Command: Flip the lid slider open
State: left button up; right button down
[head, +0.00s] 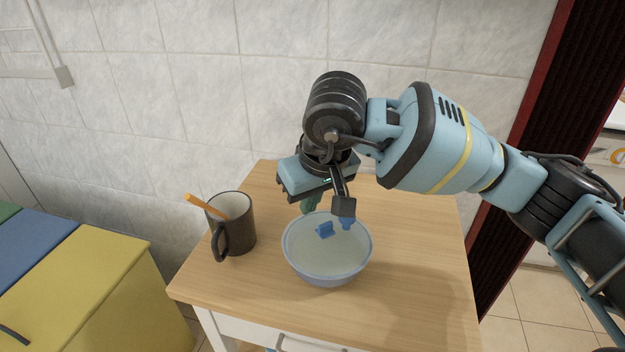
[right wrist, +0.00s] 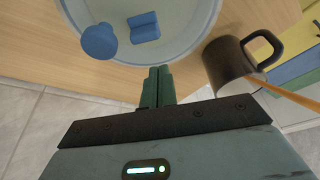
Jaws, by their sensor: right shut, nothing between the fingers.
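A round bowl (head: 325,277) with a pale, see-through lid (head: 318,252) stands on the wooden table. On the lid are a small blue slider (head: 325,229) and, beside it, a blue knob (head: 347,223). In the right wrist view the slider (right wrist: 144,27) and the rounded knob (right wrist: 99,41) show on the lid. My right gripper (head: 308,206) is at the far edge of the bowl, fingers pointing down. In the right wrist view its fingers (right wrist: 157,88) are together and empty, apart from the slider. Part of my wrist overlaps the knob's top in the head view. My left gripper is out of view.
A dark mug (head: 238,236) with an orange stick (head: 205,205) stands left of the bowl. The wooden table (head: 425,290) is clear to the right. A tiled wall (head: 200,95) rises behind. Yellow (head: 90,290) and blue (head: 40,250) boxes stand at the left.

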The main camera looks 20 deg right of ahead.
aim_at(325, 228)
jog(key=shift+s+d+r, duration=0.15)
jog(key=shift+s+r, duration=0.05)
jog(key=shift+s, duration=0.35)
jog(key=shift+s+d+r, duration=0.1)
jog(key=shift+s+r, duration=0.05)
jog(key=shift+s, duration=0.4)
jog(key=shift+s+d, duration=0.1)
jog(key=shift+s, duration=0.4)
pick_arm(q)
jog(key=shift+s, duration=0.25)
pick_arm(e)
jog(key=shift+s, duration=0.1)
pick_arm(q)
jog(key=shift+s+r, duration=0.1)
pick_arm(e)
jog(key=shift+s+f, duration=0.1)
jog(key=shift+f, duration=0.05)
